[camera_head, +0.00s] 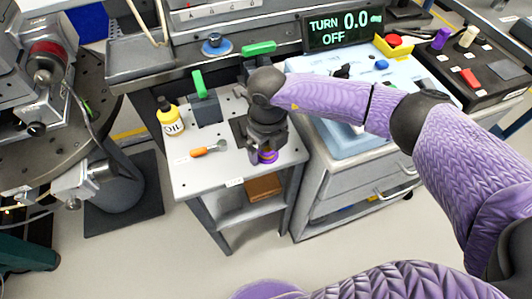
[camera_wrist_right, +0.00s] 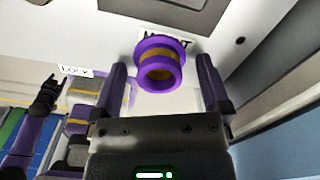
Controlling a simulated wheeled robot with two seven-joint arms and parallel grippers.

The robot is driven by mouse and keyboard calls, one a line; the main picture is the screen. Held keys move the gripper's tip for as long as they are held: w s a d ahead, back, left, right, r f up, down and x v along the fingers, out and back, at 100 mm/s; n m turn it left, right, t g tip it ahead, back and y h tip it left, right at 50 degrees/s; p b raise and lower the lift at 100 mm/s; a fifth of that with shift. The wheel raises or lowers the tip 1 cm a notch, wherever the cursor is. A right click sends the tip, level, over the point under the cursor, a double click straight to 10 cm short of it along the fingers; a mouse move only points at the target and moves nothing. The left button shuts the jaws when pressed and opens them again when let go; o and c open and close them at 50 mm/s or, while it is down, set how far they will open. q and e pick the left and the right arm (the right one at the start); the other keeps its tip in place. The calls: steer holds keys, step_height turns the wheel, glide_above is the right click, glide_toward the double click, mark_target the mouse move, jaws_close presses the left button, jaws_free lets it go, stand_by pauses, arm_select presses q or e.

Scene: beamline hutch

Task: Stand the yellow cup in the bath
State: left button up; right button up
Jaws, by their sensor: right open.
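A small purple, cup-like piece with a yellow band (camera_head: 266,156) stands on the pale bench, by printed lettering. It also shows in the right wrist view (camera_wrist_right: 160,64). I cannot tell for certain that it is the yellow cup; no other yellow cup stands out. My right gripper (camera_head: 266,143) points down over it and is open. In the right wrist view its fingers (camera_wrist_right: 160,85) lie on either side of the piece, with gaps visible. No bath is clearly identifiable; a pale blue tray-like surface (camera_head: 352,146) lies right of the bench, partly behind my right arm.
On the bench top (camera_head: 205,170) are an oil bottle (camera_head: 170,117), an orange-handled tool (camera_head: 207,148) and a dark block with a green handle (camera_head: 206,110). A drawer cabinet (camera_head: 350,185) stands close right. A black rack (camera_head: 485,75) holds coloured pieces. Floor in front is clear.

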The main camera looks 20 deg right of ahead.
steer(key=shift+f, duration=0.15)
jaws_close()
